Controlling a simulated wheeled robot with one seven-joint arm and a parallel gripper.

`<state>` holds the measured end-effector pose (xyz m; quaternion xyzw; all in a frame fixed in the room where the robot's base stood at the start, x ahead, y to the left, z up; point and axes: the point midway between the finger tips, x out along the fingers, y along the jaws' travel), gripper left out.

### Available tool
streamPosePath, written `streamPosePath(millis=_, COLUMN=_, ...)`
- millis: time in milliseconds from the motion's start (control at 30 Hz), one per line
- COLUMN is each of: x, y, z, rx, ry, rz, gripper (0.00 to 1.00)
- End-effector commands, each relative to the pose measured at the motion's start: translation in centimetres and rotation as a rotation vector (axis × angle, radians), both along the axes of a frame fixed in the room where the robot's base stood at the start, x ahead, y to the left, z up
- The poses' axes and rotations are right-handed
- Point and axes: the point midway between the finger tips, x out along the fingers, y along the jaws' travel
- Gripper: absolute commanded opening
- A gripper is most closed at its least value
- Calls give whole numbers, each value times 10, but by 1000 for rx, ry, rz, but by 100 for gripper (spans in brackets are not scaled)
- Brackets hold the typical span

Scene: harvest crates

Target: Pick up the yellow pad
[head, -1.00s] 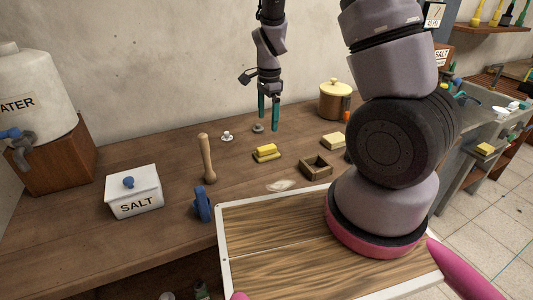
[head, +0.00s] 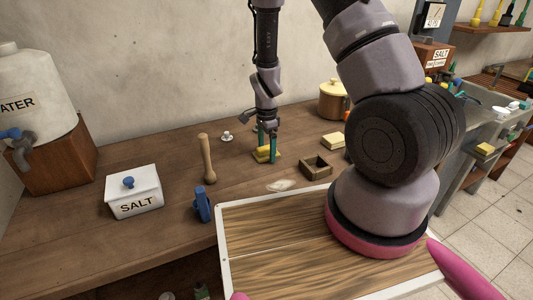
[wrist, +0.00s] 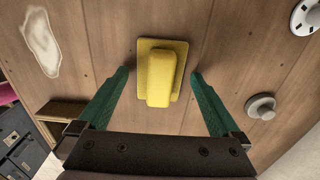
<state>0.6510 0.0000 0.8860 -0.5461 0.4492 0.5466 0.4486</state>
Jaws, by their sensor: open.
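The yellow pad (wrist: 160,77) lies on the wooden table (head: 110,240), with a raised yellow block on a flatter, wider yellow base in the wrist view. It also shows in the head view (head: 262,152), partly hidden by my gripper (head: 267,148). In the wrist view my gripper (wrist: 160,75) is open, with one green finger on each side of the pad and a gap between each finger and the pad. Nothing is held. How far the fingertips are above the table is hard to tell.
A wooden pestle (head: 208,160) stands left of the pad. A small open wooden box (head: 316,166) and a pale yellow block (head: 332,140) are to the right. A salt box (head: 134,192), a blue object (head: 202,205) and a lidded pot (head: 332,101) stand farther off. A grey knob (wrist: 261,106) lies near the right finger.

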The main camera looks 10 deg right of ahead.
Motion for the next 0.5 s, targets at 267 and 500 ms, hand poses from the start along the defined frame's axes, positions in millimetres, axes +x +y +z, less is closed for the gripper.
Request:
streamPosePath(millis=267, x=0, y=0, z=-3, rx=0, ry=-1, rz=1, gripper=100)
streamPosePath(millis=500, x=0, y=0, z=-3, rx=0, ry=-1, rz=0, gripper=10)
